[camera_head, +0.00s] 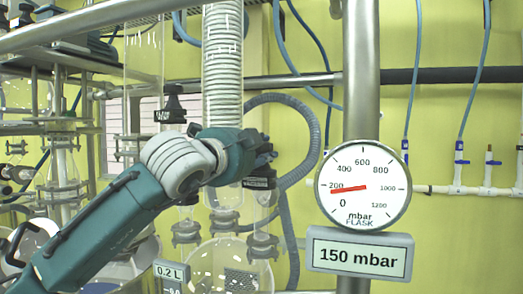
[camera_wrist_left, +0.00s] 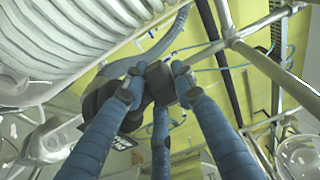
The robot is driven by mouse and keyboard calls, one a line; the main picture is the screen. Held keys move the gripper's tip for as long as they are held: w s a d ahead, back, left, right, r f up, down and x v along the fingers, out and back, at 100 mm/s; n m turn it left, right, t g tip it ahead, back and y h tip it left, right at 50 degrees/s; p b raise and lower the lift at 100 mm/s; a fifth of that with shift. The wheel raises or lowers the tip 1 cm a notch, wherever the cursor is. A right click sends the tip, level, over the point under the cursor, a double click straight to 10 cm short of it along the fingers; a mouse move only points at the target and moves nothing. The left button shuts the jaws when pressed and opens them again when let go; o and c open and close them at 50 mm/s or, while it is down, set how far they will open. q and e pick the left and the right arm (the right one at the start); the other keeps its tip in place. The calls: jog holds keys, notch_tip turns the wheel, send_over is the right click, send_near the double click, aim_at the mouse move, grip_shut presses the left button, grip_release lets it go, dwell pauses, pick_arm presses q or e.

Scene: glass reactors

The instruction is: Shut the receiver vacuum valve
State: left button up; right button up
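My left gripper (camera_head: 264,160) comes in from the left, in front of the glassware below the coiled glass condenser. In the left wrist view its three blue fingers (camera_wrist_left: 155,82) converge beside a dark, knob-like part (camera_wrist_left: 98,100). Fingers and dark part overlap, so I cannot tell whether they grip it or only stand beside it. In the head view a small dark label-like piece (camera_head: 259,183) shows just under the gripper. I cannot tell for sure which part is the receiver vacuum valve; the gripper hides what lies behind it. My right gripper is not in view.
The condenser (camera_head: 222,60) stands just above the gripper. A grey corrugated hose (camera_head: 314,140) loops to its right. A round gauge (camera_head: 363,187) with a 150 mbar display (camera_head: 359,256) hangs on a steel post (camera_head: 361,80). Another black knob (camera_head: 173,106) stands left. A round flask (camera_head: 228,268) is below.

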pick_arm(q)
jog(key=shift+f, duration=0.1)
grip_shut()
jog(key=shift+f+b, duration=0.15)
jog(key=shift+b, duration=0.2)
jog(key=h+b, duration=0.1)
jog(key=b, duration=0.1)
jog(key=m+g+h+b, duration=0.1)
jog(key=shift+f+m+b, duration=0.25)
jog(key=shift+m+b, duration=0.05)
jog(key=shift+b, duration=0.1)
jog(key=m+g+h+p, duration=0.1)
jog(key=r+m+g+h+p, duration=0.1)
jog(key=p, duration=0.1)
jog(key=shift+w+g+h, duration=0.15)
jog(key=shift+g+h, duration=0.15)
jog(key=shift+h, duration=0.1)
jog(key=shift+m+g+h+p, duration=0.3)
jog(key=shift+p, duration=0.05)
jog(key=shift+f+h, duration=0.2)
jog(key=shift+h, duration=0.1)
